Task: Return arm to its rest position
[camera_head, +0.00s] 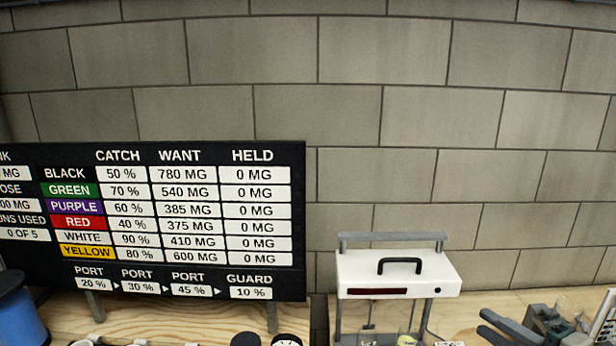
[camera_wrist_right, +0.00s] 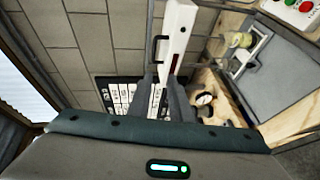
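My right gripper (camera_head: 482,321) comes in at the lower right of the head view, its two dark grey fingers pointing left with a gap between them. In the right wrist view the fingers of the right gripper (camera_wrist_right: 161,80) stand apart and nothing is held between them. The gripper is to the right of the white device and apart from it in the head view. My left arm and left gripper are not in view.
A white device (camera_head: 398,272) with a black handle stands on the wooden bench (camera_head: 470,303). A black chart board (camera_head: 150,220) stands at left, near a blue spool (camera_head: 18,310). A control panel (camera_wrist_right: 297,12) with red and green buttons shows in the wrist view. A block wall (camera_head: 380,115) is behind.

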